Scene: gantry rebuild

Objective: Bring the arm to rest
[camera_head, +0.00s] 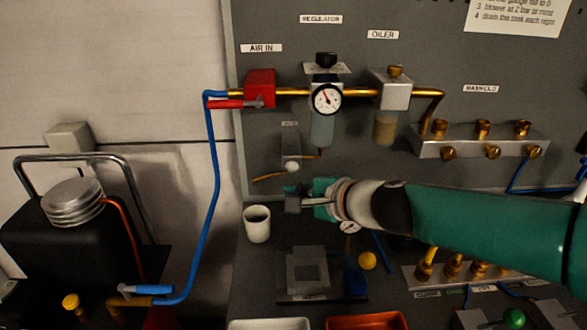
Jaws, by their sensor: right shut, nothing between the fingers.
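My right arm (480,228) is green and comes in from the right, reaching left across the lower part of the grey panel. My right gripper (290,203) is shut and empty. It is just right of a white cup (257,224), and I cannot tell how far apart they are in depth. The arm hides part of the panel and the bench behind it. My left gripper does not show.
Above the arm are a red valve (261,88), a gauge (327,99), an oiler (388,110) and a brass-fitted manifold (480,142). A blue hose (211,190) hangs left.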

